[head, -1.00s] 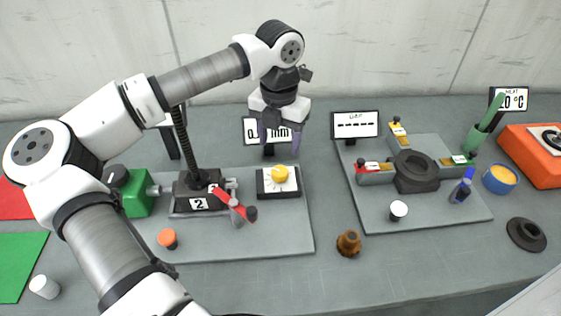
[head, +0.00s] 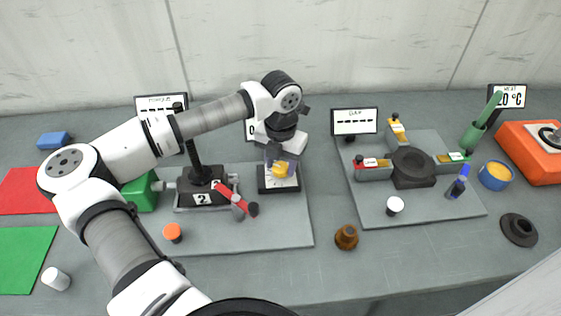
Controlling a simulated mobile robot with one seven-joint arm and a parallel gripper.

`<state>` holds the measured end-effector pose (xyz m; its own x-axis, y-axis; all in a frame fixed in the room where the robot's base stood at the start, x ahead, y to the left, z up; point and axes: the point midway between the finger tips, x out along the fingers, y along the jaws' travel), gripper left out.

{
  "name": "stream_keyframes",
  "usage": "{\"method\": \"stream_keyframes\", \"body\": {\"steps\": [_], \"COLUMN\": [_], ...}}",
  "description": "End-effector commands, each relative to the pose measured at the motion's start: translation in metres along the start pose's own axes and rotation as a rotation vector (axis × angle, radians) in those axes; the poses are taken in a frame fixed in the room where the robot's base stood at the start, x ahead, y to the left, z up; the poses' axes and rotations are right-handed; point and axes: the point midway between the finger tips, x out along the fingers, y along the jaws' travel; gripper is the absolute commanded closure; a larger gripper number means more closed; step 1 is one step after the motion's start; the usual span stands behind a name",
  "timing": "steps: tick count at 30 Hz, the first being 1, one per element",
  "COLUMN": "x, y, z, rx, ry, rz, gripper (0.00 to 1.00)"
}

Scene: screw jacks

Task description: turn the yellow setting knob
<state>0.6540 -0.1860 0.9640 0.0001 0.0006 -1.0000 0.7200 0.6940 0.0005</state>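The yellow setting knob (head: 280,170) sits on a small box with a white dial face (head: 285,183) and dark sides, on the grey plate left of the picture's middle. My gripper (head: 282,163) points down right at the knob, with its fingers at the knob's left and right sides. The fingers are spread about as wide as the knob. I cannot tell whether they touch it. The arm hides most of the display behind the dial box.
A screw jack marked 2 (head: 203,191) with a red lever (head: 226,192) stands left of the dial box. An orange-capped piece (head: 173,233) is at the plate's front. A second plate (head: 436,205) with a dark ring fixture (head: 413,167) lies to the right. A brown piece (head: 346,237) stands between.

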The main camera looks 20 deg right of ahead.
Motion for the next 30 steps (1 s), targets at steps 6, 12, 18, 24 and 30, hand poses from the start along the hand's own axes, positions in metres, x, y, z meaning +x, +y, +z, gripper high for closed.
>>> {"method": "stream_keyframes", "body": {"steps": [6, 12, 18, 24, 30], "x": [-0.0003, 0.0008, 0.0037, 0.0065, 0.0066], "y": [0.0, 0.0, 0.0002, 0.0, 0.0], "z": [0.0001, 0.0002, 0.0005, 0.0008, 0.0009], "rx": [0.0, 0.012, 0.078, 0.218, 0.403], "ry": [0.0, -0.001, -0.002, -0.003, -0.003], "rz": [0.0, 0.0, 0.001, 0.001, 0.002], "gripper": [0.85, 0.86, 0.86, 0.86, 0.86]}}
